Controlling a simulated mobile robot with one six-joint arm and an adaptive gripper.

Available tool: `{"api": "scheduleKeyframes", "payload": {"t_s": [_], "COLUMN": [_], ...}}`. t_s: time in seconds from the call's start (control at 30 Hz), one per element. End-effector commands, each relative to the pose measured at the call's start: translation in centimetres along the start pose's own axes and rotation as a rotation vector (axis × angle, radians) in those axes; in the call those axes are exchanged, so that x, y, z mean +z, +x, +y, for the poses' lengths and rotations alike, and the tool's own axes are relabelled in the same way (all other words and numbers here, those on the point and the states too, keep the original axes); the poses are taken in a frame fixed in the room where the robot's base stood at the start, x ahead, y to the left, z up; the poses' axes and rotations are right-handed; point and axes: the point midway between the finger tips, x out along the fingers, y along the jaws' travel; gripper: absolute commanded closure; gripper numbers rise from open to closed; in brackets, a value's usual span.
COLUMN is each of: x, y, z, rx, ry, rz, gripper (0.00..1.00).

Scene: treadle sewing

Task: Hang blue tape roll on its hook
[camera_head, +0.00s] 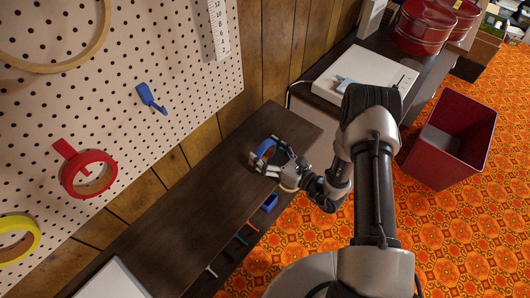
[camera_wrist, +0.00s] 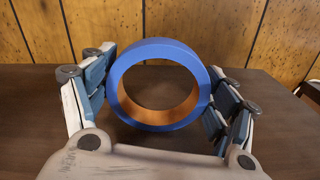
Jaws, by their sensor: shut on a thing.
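The blue tape roll (camera_wrist: 158,52) stands upright between the fingers of my gripper (camera_wrist: 158,95), its round opening facing the wrist camera. My gripper is shut on it, with a finger against each side. In the head view, my gripper (camera_head: 271,161) holds the blue tape roll (camera_head: 262,149) at or just above the dark brown tabletop; I cannot tell whether it touches. The blue hook (camera_head: 150,97) is on the pegboard, up and to the left of the gripper, and nothing hangs on it.
The pegboard (camera_head: 120,50) also carries a red tape roll (camera_head: 65,182), a yellow roll (camera_head: 33,240), a wooden hoop (camera_head: 95,45) and a white ruler (camera_head: 219,28). The dark tabletop (camera_head: 185,220) is mostly clear. A red bin (camera_head: 475,135) stands on the floor at right.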

Motion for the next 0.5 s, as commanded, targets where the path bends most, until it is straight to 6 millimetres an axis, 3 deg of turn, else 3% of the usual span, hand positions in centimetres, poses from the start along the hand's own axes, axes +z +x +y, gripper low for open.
{"api": "scheduleKeyframes", "payload": {"t_s": [0.27,0.5], "x": [0.4,3.4], "y": [0.0,0.0], "z": [0.1,0.6], "rx": [0.0,0.0], "ry": [-0.001,-0.002], "rz": [0.0,-0.001], "gripper": [0.45,0.45]}}
